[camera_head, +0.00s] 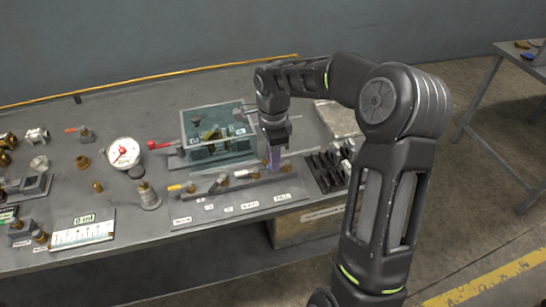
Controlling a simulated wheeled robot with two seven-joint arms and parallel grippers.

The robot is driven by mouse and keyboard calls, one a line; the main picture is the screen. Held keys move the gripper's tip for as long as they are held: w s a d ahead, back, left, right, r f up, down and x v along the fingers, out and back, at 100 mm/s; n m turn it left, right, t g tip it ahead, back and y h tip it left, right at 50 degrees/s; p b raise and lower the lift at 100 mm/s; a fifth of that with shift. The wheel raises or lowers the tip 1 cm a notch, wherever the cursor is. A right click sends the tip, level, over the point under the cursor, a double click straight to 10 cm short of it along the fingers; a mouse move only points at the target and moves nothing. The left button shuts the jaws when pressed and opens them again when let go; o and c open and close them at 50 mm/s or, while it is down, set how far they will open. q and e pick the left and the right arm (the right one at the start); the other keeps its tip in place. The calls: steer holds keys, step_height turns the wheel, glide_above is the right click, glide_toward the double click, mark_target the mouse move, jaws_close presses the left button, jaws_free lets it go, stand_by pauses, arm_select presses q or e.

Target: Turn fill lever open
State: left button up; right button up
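A row of small valves stands on a bar (225,186) at the front of the bench, with white labels before it. The rightmost label (282,198) seems to read FILL, but the print is too small to be sure. My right gripper (273,165) points down over the right end of this row, behind that label. Purple shows at its fingertips, and the gripper hides whatever lever is there. I cannot tell whether its fingers are open or shut, or touching anything. My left gripper is not in view.
A clear tank (217,132) stands just left of my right gripper. A red-handled valve (158,145) and a round gauge (123,153) are further left. A black rack (325,172) and a pale box (338,120) lie to the right. Fittings crowd the bench's left.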

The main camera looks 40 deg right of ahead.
steer(key=shift+f, duration=0.25)
jaws_close()
stand_by(0.3)
